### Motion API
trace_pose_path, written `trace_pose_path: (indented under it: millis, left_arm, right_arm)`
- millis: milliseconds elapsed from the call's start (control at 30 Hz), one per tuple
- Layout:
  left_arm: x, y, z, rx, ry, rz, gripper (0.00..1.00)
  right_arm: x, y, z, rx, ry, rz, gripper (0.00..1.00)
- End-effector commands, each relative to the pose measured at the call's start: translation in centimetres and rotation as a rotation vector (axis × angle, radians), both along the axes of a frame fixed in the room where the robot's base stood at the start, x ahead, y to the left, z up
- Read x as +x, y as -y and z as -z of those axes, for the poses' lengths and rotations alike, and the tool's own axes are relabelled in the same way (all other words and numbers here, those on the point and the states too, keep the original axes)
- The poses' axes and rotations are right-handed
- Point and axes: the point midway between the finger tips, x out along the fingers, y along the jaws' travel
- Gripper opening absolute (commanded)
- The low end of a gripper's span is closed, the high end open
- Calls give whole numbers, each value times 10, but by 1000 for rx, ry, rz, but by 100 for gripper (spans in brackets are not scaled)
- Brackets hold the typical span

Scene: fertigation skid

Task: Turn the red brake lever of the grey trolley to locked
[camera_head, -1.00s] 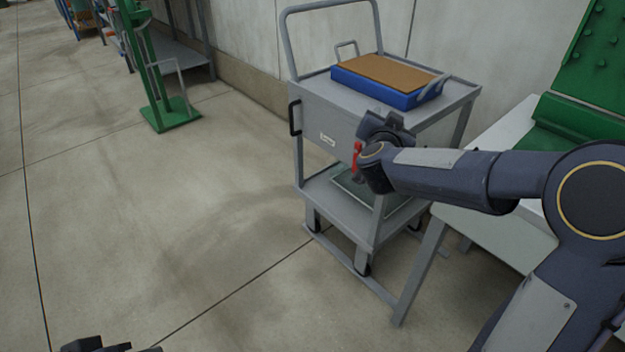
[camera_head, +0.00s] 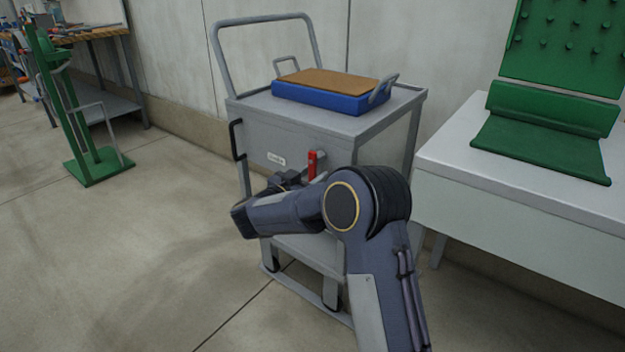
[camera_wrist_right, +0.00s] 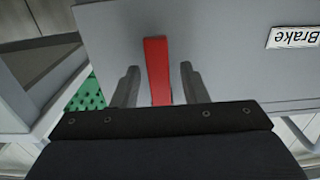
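The grey trolley (camera_head: 330,120) stands by the wall, with its red brake lever (camera_head: 312,163) on the front panel. In the head view the lever's red part points up, and its lower end is hidden behind my right arm. In the right wrist view the lever (camera_wrist_right: 158,70) lies between the fingers of my right gripper (camera_wrist_right: 159,68), with a gap on both sides. That gripper is open and not closed on the lever. In the head view my right gripper (camera_head: 288,179) is partly hidden by its own arm. My left gripper is not in view.
A "Brake" label (camera_wrist_right: 293,37) is upside down in the right wrist view. A blue box with a brown top (camera_head: 325,95) sits on the trolley. A white table (camera_head: 450,160) with a green rack (camera_head: 545,130) stands at right.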

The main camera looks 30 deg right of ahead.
Motion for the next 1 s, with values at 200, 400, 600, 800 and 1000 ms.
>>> trace_pose_path:
  millis: [200,400,600,800,1000]
  left_arm:
    - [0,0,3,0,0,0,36]
    - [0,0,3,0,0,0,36]
    - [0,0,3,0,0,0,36]
    - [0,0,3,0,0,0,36]
    - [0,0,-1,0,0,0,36]
  right_arm:
    - [3,7,-1,-1,1,-1,40]
    - [3,7,-1,-1,1,-2,35]
    - [3,7,-1,-1,1,-2,9]
    - [3,7,-1,-1,1,-2,0]
    - [3,7,-2,-2,-6,-2,0]
